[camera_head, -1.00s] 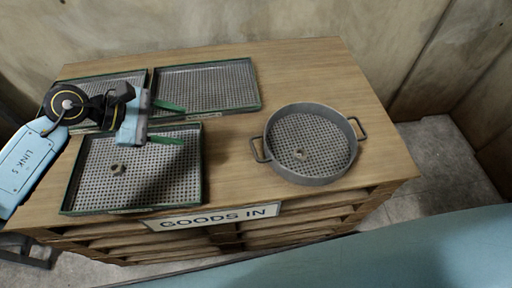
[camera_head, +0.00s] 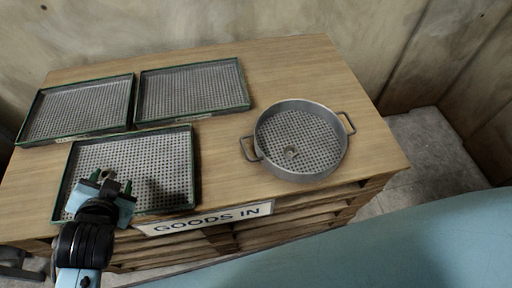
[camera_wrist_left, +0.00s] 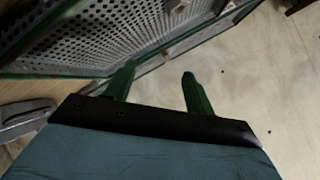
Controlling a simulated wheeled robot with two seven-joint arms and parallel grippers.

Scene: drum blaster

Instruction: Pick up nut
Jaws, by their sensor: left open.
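A small brownish nut (camera_head: 109,176) lies in the front green-rimmed perforated tray (camera_head: 188,160). In the head view my left gripper (camera_head: 110,175) is over the front left part of this tray, its green fingers apart on either side of the nut. I cannot tell how high the fingers are above it. In the left wrist view the open gripper (camera_wrist_left: 157,72) has nothing between its fingers. A small dark shape near the top edge there may be the nut. Another nut (camera_head: 291,152) lies in the round grey basket (camera_head: 303,176). My right gripper is not in view.
Two more perforated trays, a left one (camera_head: 77,136) and a right one (camera_head: 196,119), stand empty behind the front tray. The wooden table (camera_head: 285,70) is bare around the basket. A "GOODS IN" sign (camera_head: 205,219) is on its front edge.

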